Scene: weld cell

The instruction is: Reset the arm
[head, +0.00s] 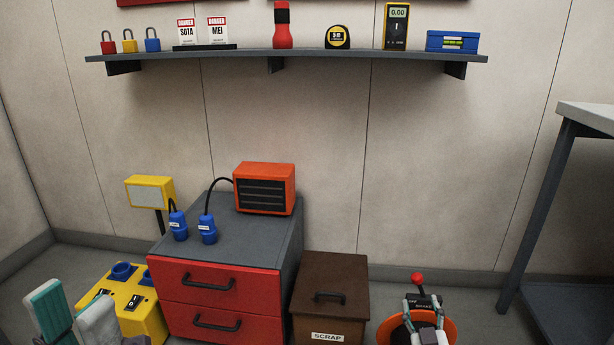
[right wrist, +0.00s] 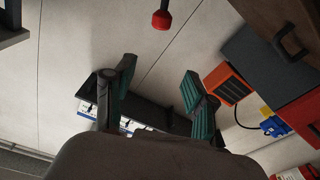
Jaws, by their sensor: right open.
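The red knob shows there too (right wrist: 162,20), beyond the fingertips, on a dark stem cut off by the top edge. I cannot tell what the stem is fixed to. My left gripper (head: 67,298) is at the lower left, its pads apart and empty, in front of a yellow socket box (head: 131,298).
A red drawer cabinet (head: 215,295) carries an orange heater (head: 264,188) and blue plugs (head: 208,230). A wall shelf (head: 300,55) is above. A grey table (head: 590,115) stands at right.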

